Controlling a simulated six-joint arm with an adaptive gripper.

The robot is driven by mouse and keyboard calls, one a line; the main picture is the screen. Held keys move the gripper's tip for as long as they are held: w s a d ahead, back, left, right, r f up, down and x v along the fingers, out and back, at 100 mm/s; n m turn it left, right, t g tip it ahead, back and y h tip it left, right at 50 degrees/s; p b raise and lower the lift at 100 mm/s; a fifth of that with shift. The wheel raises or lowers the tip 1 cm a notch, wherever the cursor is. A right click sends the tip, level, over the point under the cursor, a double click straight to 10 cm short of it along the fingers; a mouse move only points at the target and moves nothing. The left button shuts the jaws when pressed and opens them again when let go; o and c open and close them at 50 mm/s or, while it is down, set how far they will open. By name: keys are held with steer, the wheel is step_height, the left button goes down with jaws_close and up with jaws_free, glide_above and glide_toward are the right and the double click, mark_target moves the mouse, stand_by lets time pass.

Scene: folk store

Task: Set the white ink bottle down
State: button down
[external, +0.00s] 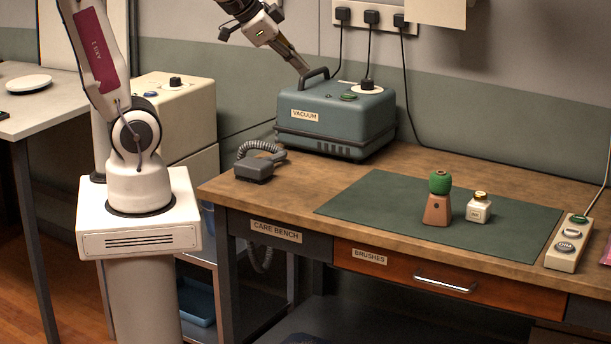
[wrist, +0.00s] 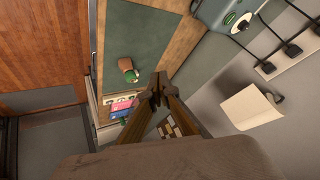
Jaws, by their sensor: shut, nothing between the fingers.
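The white ink bottle (external: 479,210) has a gold-brown cap and stands upright on the dark green mat (external: 375,195) of the bench. To its left, apart from it, stands a brown tapered block with a green ball-shaped top (external: 438,200). In the wrist view the green-topped block (wrist: 128,70) shows on the mat (wrist: 140,35), but I cannot make out the bottle there. My gripper (external: 303,68) is high above the back of the bench, by the vacuum's handle and well away from the bottle. Its fingertips (wrist: 158,90) meet, shut and empty.
The blue-grey vacuum box (external: 335,120) stands at the back left of the bench, with a dark corded device (external: 254,170) at its left. A switch strip (external: 569,243) lies at the right edge. Cords hang on the wall. Most of the mat is bare.

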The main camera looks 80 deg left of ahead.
steer(key=w+a+m+t, duration=0.35)
steer(key=w+m, duration=0.25)
steer(key=w, duration=1.3)
steer(key=w+f+m+t+h, duration=0.1)
steer(key=w+f+m+h, duration=0.15)
steer(key=w, duration=0.35)
steer(key=w+f+m+t+h, duration=0.1)
steer(key=w+f+m, duration=0.1)
steer(key=w+m, duration=0.3)
steer(key=m+g+h, duration=0.3)
steer(key=m+h, duration=0.9)
steer(key=h, duration=0.1)
glide_toward(486, 199)
steer(key=v, duration=0.4)
steer(key=shift+s+a+r, duration=0.1)
steer(key=shift+s+a, duration=0.1)
steer(key=shift+s, duration=0.05)
steer(key=shift+x, duration=5)
